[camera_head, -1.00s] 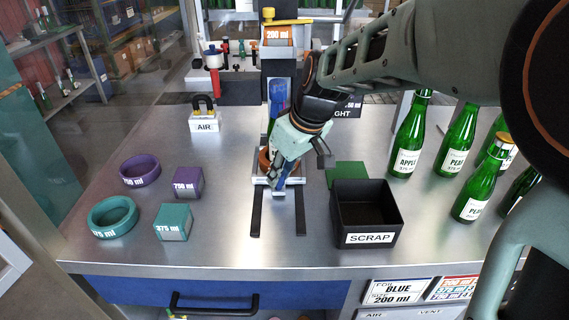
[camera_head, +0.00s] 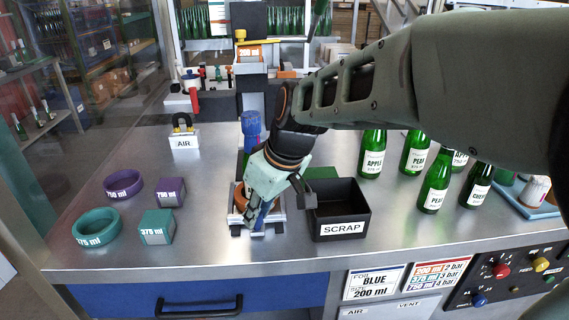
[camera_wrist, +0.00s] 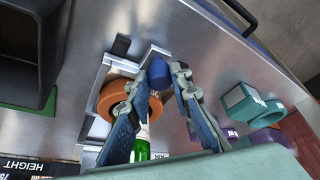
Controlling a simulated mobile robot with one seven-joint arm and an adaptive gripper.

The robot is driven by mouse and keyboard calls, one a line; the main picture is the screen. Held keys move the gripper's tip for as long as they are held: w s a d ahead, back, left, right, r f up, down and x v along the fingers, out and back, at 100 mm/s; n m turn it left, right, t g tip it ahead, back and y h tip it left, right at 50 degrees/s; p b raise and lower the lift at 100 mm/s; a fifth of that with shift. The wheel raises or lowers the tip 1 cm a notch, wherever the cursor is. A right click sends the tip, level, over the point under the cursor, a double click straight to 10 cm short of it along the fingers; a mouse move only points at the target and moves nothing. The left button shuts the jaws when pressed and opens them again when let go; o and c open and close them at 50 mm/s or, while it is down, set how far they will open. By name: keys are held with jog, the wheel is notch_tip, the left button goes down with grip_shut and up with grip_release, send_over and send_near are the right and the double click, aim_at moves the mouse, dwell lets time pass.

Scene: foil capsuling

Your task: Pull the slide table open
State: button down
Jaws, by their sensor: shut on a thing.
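The slide table (camera_head: 279,215) is a pale metal plate near the front edge of the steel bench, at the front end of its dark rails. It carries an orange ring (camera_head: 240,197), which also shows in the wrist view (camera_wrist: 112,97). A blue knob-like handle (camera_wrist: 158,72) stands at the slide table's edge in the wrist view. My gripper (camera_head: 257,216) is low over the front of the slide table, its fingers on either side of the handle and shut on it. My gripper hides much of the slide table in the head view.
The black SCRAP bin (camera_head: 338,212) stands close to the right of my gripper. Green bottles (camera_head: 434,187) stand farther right. Teal ring (camera_head: 97,228), teal block (camera_head: 156,227), purple ring (camera_head: 123,184) and purple block (camera_head: 171,192) lie to the left. A blue drawer (camera_head: 200,294) is below the bench.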

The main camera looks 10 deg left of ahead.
jog(key=shift+s, duration=0.35)
jog(key=c, duration=1.7)
grip_release()
jog(key=shift+w, duration=0.2)
jog(key=shift+c, duration=0.2)
jog(key=shift+r, duration=0.1)
jog(key=shift+a, duration=0.1)
jog(key=shift+r, duration=0.2)
jog(key=v, duration=0.7)
jog(key=shift+d, duration=0.2)
